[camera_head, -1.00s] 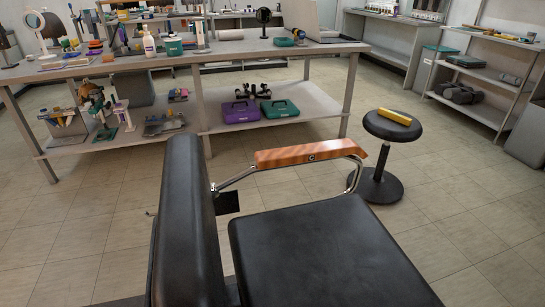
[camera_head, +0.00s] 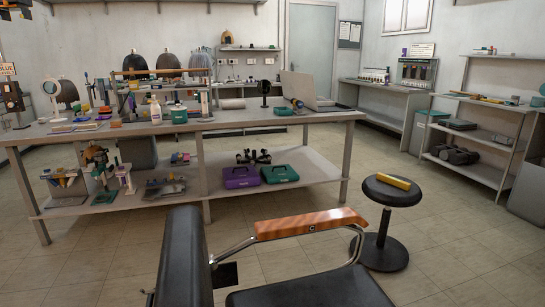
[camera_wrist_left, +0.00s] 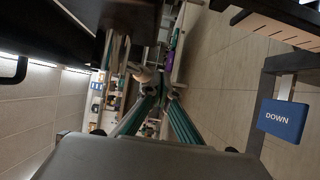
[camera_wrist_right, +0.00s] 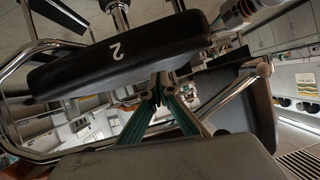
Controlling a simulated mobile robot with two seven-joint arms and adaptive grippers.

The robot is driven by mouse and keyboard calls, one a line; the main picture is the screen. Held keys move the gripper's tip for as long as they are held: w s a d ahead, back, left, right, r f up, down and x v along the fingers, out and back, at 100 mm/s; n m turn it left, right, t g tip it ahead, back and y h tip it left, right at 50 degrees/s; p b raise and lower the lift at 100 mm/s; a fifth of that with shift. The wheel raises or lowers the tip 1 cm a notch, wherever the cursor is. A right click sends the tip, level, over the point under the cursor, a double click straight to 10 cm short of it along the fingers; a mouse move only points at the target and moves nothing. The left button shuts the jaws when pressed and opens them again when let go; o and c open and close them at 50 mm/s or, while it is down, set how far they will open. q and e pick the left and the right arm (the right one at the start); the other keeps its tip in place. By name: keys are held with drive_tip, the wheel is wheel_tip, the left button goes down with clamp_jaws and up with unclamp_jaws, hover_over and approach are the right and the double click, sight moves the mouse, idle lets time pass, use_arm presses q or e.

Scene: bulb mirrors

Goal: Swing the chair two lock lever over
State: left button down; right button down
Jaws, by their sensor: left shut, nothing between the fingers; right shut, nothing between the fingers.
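A black padded chair (camera_head: 186,250) with an orange wood armrest (camera_head: 310,223) stands at the bottom of the head view, cut off by the lower edge. In the right wrist view a black pad marked 2 (camera_wrist_right: 120,48) hangs above my right gripper (camera_wrist_right: 160,88), which is shut and empty; whether they touch I cannot tell. My left gripper (camera_wrist_left: 160,88) is shut and empty in the left wrist view. A pale rounded knob (camera_wrist_left: 143,74) shows near its fingertips; I cannot tell whether it belongs to a lever. I cannot make out the lock lever for certain. Neither gripper shows in the head view.
A blue DOWN sign (camera_wrist_left: 282,120) is at the right of the left wrist view. Beyond the chair stands a cluttered workbench (camera_head: 265,118), with a purple case (camera_head: 241,177) on its lower shelf. A round black stool (camera_head: 384,255) stands right of the chair. Tiled floor lies between.

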use_arm(q)
drive_tip(key=shift+r, duration=0.1)
use_arm(e)
drive_tip(key=shift+r, duration=0.1)
idle(0.5)
use_arm(q)
drive_tip(key=shift+w+r+p, duration=0.15)
drive_tip(key=shift+r+p, duration=0.25)
drive_tip(key=shift+r, duration=0.1)
use_arm(e)
drive_tip(key=shift+w+r, duration=0.3)
drive_tip(key=shift+r, duration=0.4)
use_arm(q)
drive_tip(key=shift+r, duration=0.15)
use_arm(e)
drive_tip(key=shift+w+r, duration=0.1)
drive_tip(key=shift+r, duration=0.05)
use_arm(q)
drive_tip(key=shift+f, duration=0.2)
